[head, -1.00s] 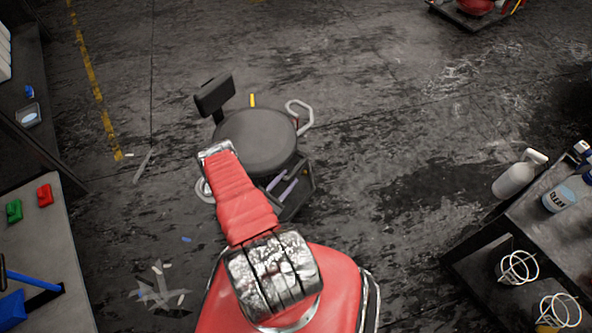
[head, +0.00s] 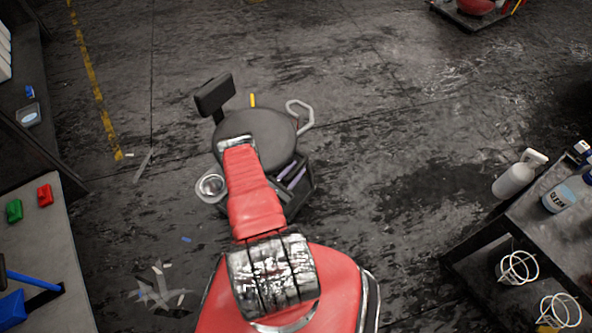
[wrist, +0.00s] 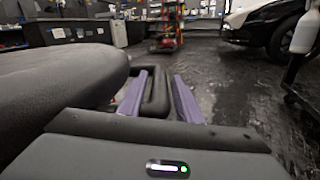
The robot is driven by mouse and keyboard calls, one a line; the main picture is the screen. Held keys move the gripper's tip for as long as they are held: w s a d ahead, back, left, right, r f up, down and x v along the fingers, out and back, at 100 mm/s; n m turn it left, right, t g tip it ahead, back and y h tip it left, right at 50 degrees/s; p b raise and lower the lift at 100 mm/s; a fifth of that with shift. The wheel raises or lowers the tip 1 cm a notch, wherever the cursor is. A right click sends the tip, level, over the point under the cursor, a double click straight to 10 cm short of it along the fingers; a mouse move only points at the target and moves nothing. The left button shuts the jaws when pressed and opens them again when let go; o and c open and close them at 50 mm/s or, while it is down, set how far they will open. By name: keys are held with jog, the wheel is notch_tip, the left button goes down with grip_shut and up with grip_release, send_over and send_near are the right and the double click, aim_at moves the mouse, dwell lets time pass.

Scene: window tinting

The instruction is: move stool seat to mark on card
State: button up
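The stool's round dark seat (head: 252,135) stands in the middle of the head view, with a black backrest (head: 214,95) behind it and a pale loop handle (head: 301,115) at its right. A yellow tab (head: 252,100) shows at the seat's far edge. I cannot make out a card or its mark. My gripper (head: 295,173) is low at the seat's right side, its two purple-lined fingers apart. In the wrist view, my gripper (wrist: 160,88) has a dark rounded bar (wrist: 154,100) between its fingers, and the seat (wrist: 60,80) fills the left side.
A bench with red and green blocks (head: 44,194) is at left. A cart with a white spray bottle (head: 514,178) is at right. Scraps (head: 158,288) lie on the floor. The floor behind the stool is mostly clear.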

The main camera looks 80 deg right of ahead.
grip_shut()
dwell(0.3)
